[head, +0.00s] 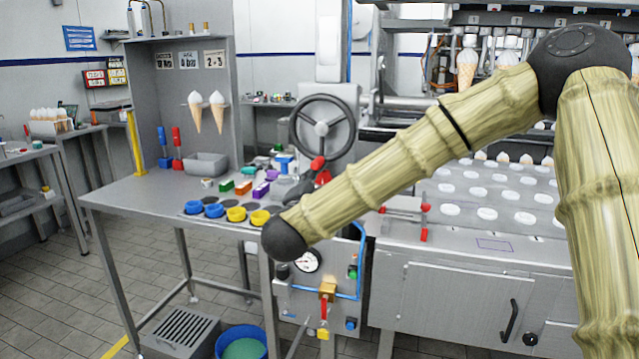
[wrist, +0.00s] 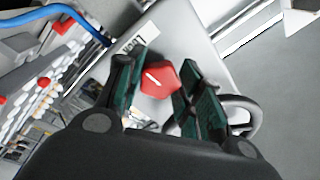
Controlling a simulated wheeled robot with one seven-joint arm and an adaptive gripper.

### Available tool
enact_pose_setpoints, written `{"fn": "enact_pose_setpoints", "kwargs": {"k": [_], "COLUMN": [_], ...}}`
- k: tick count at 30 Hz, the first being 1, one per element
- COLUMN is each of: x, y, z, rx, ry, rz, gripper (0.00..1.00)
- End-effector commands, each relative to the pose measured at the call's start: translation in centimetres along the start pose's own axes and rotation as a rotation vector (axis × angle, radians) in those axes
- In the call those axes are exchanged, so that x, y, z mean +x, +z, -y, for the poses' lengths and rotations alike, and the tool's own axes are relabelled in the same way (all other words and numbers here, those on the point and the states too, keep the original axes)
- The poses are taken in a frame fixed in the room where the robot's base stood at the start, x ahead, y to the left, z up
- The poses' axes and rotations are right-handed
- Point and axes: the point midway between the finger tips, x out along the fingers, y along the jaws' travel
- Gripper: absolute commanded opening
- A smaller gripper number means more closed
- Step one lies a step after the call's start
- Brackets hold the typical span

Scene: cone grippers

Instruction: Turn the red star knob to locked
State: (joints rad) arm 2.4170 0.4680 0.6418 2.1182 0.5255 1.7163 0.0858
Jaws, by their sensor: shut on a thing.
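The red star knob (wrist: 158,79) sits between the two dark green finger pads of my gripper (wrist: 160,92) in the wrist view. The pads flank it on both sides, and my gripper is shut on it. A white line marks the knob's face. A white label (wrist: 139,38) with dark letters, only partly readable, is on the grey panel just beyond the knob. My arm hides most of the gripper there.
A dark handwheel (head: 323,127) stands close to the knob; part of a grey ring (wrist: 242,115) shows right of my fingers. A blue pipe (wrist: 48,14) runs at the wrist view's upper left. The table (head: 140,190) holds blue and yellow cups (head: 236,214) and coloured blocks.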

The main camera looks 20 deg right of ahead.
Motion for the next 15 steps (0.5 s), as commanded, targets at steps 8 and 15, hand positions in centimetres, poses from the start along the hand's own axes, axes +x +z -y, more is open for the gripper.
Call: {"fn": "enact_pose_setpoints", "kwargs": {"k": [8, 15], "x": [0.15, 0.07], "y": [-0.21, -0.09], "z": [0.28, 0.51], "rx": [0.003, 0.004], "ry": [-0.003, -0.006], "rz": [-0.006, -0.003], "gripper": [0.58, 0.58]}}
